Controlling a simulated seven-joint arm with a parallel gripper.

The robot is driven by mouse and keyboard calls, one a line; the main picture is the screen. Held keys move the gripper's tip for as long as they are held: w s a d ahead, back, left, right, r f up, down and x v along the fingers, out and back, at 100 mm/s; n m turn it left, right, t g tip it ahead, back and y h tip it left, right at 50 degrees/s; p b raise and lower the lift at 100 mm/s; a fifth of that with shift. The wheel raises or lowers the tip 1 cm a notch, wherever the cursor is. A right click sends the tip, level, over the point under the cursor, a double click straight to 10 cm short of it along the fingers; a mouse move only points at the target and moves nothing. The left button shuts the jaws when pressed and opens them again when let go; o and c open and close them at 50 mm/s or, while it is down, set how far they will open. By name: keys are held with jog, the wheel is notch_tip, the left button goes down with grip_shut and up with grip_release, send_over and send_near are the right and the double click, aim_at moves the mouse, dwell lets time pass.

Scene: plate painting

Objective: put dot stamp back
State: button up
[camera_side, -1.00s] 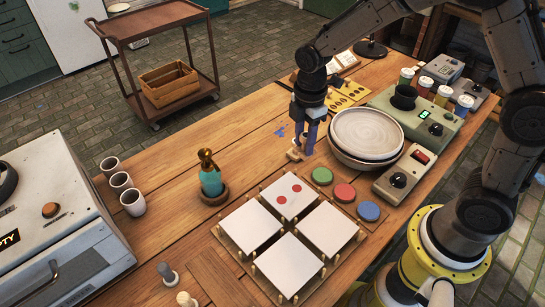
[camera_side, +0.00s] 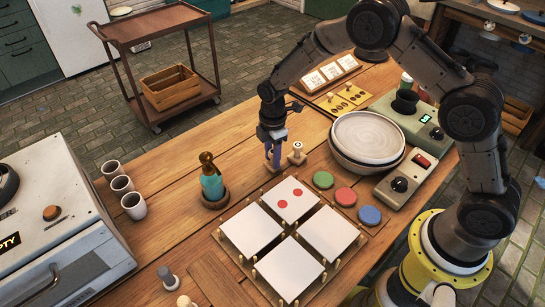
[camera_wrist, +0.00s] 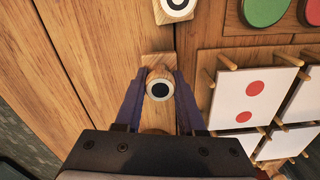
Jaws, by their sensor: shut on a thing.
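The dot stamp (camera_wrist: 158,88) has a wooden body and a white top with a black dot. It stands upright between the fingers of my gripper (camera_wrist: 152,100) in the wrist view, and the gripper is shut on it. In the side view my gripper (camera_side: 272,163) is low, just left of a second stamp (camera_side: 297,153). That stamp has a ring on its top and also shows at the upper edge of the wrist view (camera_wrist: 177,8). The fingers mostly hide the dot stamp in the side view. I cannot tell whether its base touches the table.
White tiles sit in a pegged wooden rack (camera_side: 229,240); the far tile (camera_side: 281,188) bears two red dots. Green (camera_side: 323,180), red (camera_side: 345,197) and blue (camera_side: 369,214) pads lie right of it.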

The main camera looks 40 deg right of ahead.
jog(key=shift+f, duration=0.3)
jog(key=shift+f, duration=0.15)
jog(key=o, duration=1.1)
jog(key=shift+c, duration=0.2)
notch_tip(320, 180, up, 12)
jog(key=shift+r, duration=0.2)
